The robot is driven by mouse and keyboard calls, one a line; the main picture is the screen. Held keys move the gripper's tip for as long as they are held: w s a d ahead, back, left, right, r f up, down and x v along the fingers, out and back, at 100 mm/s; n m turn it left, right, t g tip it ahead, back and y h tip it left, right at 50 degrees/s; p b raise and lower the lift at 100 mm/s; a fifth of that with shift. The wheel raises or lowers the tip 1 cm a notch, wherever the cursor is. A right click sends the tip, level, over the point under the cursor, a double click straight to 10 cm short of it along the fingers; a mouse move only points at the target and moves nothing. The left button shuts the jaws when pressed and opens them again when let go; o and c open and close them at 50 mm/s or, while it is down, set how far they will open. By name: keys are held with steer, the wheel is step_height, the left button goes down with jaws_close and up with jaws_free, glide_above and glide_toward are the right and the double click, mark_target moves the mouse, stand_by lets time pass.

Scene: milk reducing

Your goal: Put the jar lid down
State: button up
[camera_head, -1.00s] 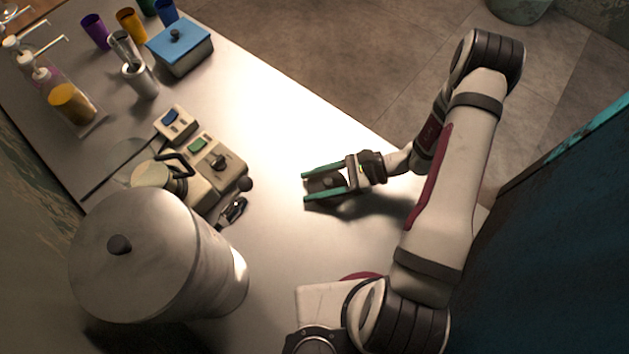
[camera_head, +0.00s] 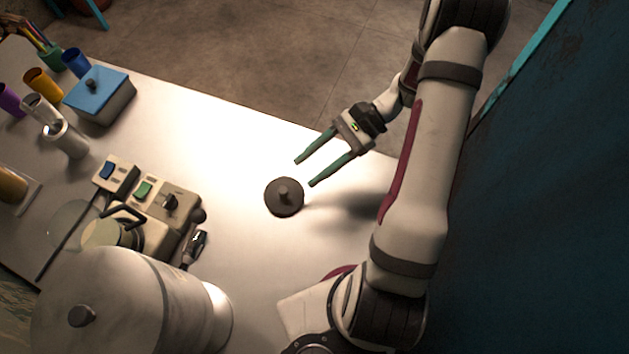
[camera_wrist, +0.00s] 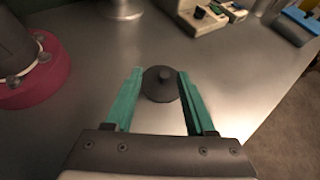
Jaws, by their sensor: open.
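The jar lid (camera_head: 284,198) is a dark round disc with a knob on top. It lies flat on the pale counter, knob up. My gripper (camera_head: 303,173) has two green fingers, open and empty, apart from the lid and above and to the right of it in the head view. In the wrist view the lid (camera_wrist: 161,85) shows beyond and between the open fingertips (camera_wrist: 160,78).
A large pale lidded canister (camera_head: 130,305) stands at lower left. Beside it are a switch box (camera_head: 170,203) and a pot with a black handle (camera_head: 112,235). A blue-lidded box (camera_head: 100,97) and cups stand farther back. The counter around the lid is clear.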

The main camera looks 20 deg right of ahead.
steer(key=s+a+r+n+h, duration=0.3)
steer(key=s+r+n+h, duration=0.2)
steer(key=s+r, duration=0.2)
steer(key=s+a+r+n+t+h, duration=0.1)
steer(key=s+a+r+n+h, duration=0.2)
steer(key=s+r+n+h, duration=0.2)
steer(key=s+r, duration=0.1)
steer(key=s, duration=0.1)
steer(key=shift+s+a+r+n, duration=0.25)
steer(key=shift+s+r+n, duration=0.05)
steer(key=shift+r, duration=0.05)
